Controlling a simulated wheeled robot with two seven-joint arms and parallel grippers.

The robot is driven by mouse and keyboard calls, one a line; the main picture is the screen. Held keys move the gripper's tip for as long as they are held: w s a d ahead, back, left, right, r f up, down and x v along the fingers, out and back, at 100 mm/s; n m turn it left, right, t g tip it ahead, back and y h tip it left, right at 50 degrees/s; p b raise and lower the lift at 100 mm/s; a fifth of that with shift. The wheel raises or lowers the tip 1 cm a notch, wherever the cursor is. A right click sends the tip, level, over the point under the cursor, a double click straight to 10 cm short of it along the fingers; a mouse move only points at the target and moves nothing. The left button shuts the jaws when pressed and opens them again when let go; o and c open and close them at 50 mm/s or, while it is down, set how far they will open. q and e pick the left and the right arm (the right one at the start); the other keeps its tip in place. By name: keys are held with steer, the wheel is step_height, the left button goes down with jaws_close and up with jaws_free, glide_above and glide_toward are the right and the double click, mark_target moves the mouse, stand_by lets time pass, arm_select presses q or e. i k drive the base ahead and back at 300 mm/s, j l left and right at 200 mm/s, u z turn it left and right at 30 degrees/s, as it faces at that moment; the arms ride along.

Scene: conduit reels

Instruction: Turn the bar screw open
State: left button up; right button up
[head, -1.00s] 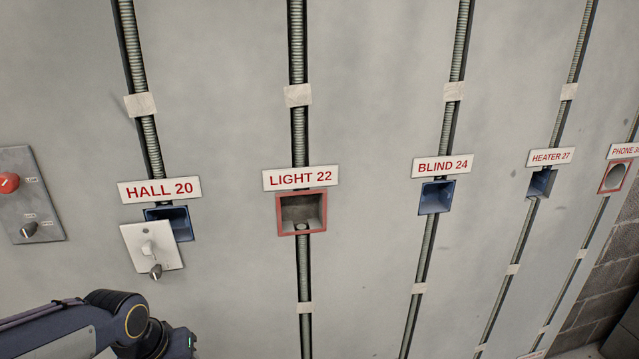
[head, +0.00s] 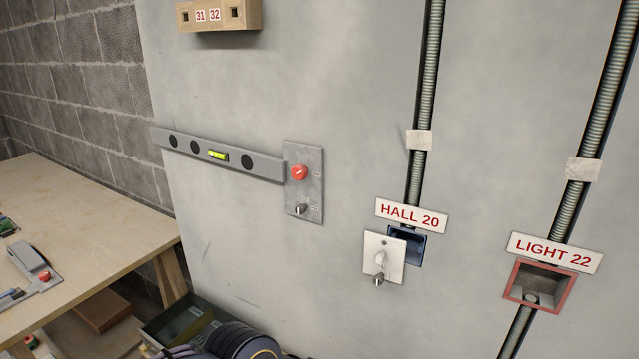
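A long grey bar (head: 265,166) with a yellow-green vial and dark round holes runs almost level along the wall. Its right end meets a grey metal plate (head: 312,160). A red round knob (head: 298,172) sits on the plate at the bar's end. A smaller dark and silver knob (head: 300,209) sits lower on the plate. Small lettering beside the knobs is too small to read. I cannot tell which knob is the bar screw. Part of my own arm shows at the bottom edge, but neither gripper is in view.
A white switch plate (head: 372,258) hangs tilted over the blue box (head: 419,242) under HALL 20. A red-rimmed box (head: 571,290) is under LIGHT 22. A wooden workbench (head: 90,225) with tools stands left. A dark crate (head: 160,322) is below. A wooden block marked 31 and 32 (head: 220,28) is above.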

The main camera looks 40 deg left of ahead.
mark_target(301, 209)
steer(key=u, duration=1.6)
